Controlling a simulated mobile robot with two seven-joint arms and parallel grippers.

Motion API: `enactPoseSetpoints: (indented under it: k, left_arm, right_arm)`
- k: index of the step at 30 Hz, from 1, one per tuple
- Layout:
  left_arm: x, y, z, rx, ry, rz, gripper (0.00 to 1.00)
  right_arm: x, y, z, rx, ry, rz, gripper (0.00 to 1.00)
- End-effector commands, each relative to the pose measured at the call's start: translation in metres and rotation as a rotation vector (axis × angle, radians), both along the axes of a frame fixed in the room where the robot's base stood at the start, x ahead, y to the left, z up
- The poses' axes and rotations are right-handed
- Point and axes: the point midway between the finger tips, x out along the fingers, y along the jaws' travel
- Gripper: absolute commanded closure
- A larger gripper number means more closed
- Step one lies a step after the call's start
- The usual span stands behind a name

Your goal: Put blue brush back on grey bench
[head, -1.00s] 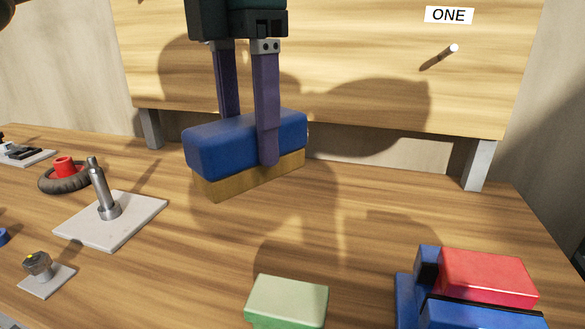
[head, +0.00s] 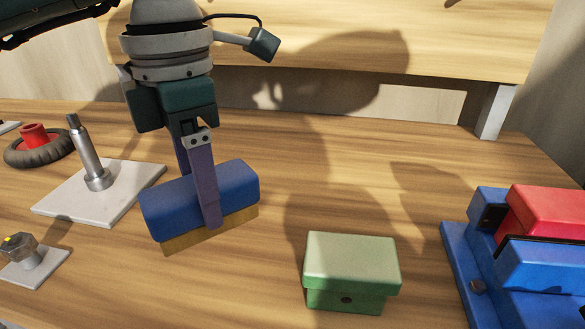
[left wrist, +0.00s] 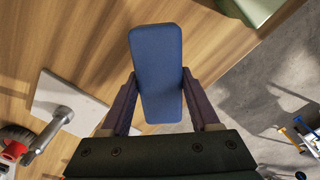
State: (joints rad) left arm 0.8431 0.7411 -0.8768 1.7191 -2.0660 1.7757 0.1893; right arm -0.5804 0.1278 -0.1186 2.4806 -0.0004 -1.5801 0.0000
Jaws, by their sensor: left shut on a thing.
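The blue brush (head: 178,211) has a blue block top and a tan bristle layer beneath. My left gripper (head: 203,205) is shut on it, with one finger across its near side and the other mostly hidden behind it. The brush is slightly tilted in the head view and appears held above the wooden bench top. In the left wrist view the brush (left wrist: 157,72) sits between both fingers. The bench top (head: 345,160) is wood-coloured; I see no clearly grey bench. My right gripper is not in view.
A green box (head: 352,262) stands right of the brush. A blue vise-like block with a red part (head: 550,215) is at the far right. A metal post on a pale plate (head: 92,170), a hex nut piece (head: 28,250) and a red-hubbed tyre (head: 38,146) are left. Bench between is clear.

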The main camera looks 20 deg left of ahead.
Motion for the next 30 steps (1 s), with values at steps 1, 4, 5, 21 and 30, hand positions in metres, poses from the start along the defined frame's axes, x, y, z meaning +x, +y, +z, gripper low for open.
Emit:
enactPoseSetpoints:
  k: [1, 4, 5, 21, 30]
  left_arm:
    - [0.000, 0.000, -0.006, 0.000, 0.001, 0.001, 0.98]
    - [0.000, 0.000, -0.013, -0.001, 0.001, 0.001, 0.98]
    - [0.000, 0.000, -0.017, 0.000, 0.001, 0.001, 0.98]
    - [0.000, 0.000, -0.055, 0.000, -0.001, 0.001, 0.98]
    - [0.000, 0.000, -0.058, 0.000, 0.000, 0.002, 0.19]
  right_arm:
    - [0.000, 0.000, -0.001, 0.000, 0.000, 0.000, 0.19]
    - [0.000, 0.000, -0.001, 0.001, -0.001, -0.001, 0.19]
    - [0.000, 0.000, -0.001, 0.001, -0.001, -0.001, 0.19]
    - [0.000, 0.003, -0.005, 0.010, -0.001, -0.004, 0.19]
    - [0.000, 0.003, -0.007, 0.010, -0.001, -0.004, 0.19]
